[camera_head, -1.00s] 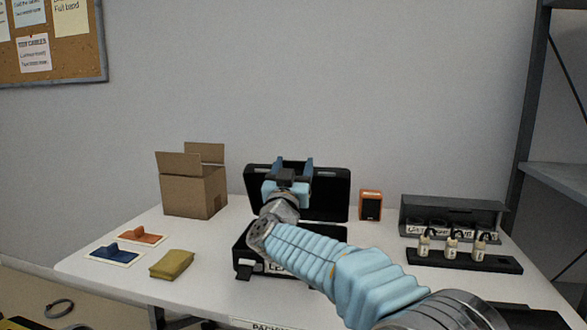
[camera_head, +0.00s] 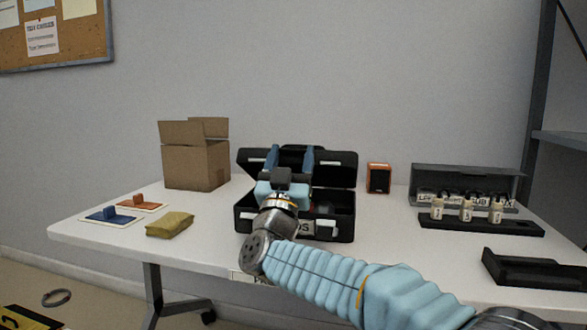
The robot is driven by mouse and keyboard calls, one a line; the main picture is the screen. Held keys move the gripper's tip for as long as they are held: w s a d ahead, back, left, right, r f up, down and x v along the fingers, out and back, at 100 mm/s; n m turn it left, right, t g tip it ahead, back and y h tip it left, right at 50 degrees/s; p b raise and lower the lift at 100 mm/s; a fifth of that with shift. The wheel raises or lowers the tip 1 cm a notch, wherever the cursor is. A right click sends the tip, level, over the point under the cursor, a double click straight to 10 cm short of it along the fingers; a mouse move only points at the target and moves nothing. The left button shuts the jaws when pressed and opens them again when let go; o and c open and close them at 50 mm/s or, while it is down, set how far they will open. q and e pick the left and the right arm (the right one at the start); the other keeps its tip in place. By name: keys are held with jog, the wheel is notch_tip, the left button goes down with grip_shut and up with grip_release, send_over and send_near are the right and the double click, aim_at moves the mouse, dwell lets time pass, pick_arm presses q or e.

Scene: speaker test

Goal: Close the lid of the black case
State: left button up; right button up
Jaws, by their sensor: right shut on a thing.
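The black case (camera_head: 340,226) stands on the white table with its lid (camera_head: 340,170) raised at the back, tilted forward over the open base. A dark item shows inside the base, partly hidden by my arm. My right gripper (camera_head: 290,156) reaches over the case from the front, its blue fingers at the middle of the lid. It is shut on the lid, though the exact contact is hard to see. My left gripper is not in view.
An open cardboard box (camera_head: 195,165) stands left of the case, with an olive cloth (camera_head: 170,224) in front of it. An orange speaker (camera_head: 378,178) stands to the right, near a black rack with small bottles (camera_head: 466,211). A black tray (camera_head: 530,270) lies at the right.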

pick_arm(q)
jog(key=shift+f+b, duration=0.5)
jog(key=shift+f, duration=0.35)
pick_arm(e)
jog(key=shift+s+f, duration=0.15)
jog(key=shift+f, duration=0.85)
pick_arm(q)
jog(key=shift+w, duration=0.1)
pick_arm(e)
jog(key=o, duration=1.2)
jog(key=shift+o, duration=0.2)
jog(key=shift+r, duration=0.15)
notch_tip(320, 180, up, 3)
jog(key=shift+f+p, duration=0.1)
jog(key=shift+p, duration=0.45)
pick_arm(q)
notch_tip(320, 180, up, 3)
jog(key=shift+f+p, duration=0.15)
jog(key=shift+p, duration=0.7)
pick_arm(e)
jog(key=s+r, duration=1)
jog(key=s, duration=0.4)
jog(key=shift+a, duration=0.4)
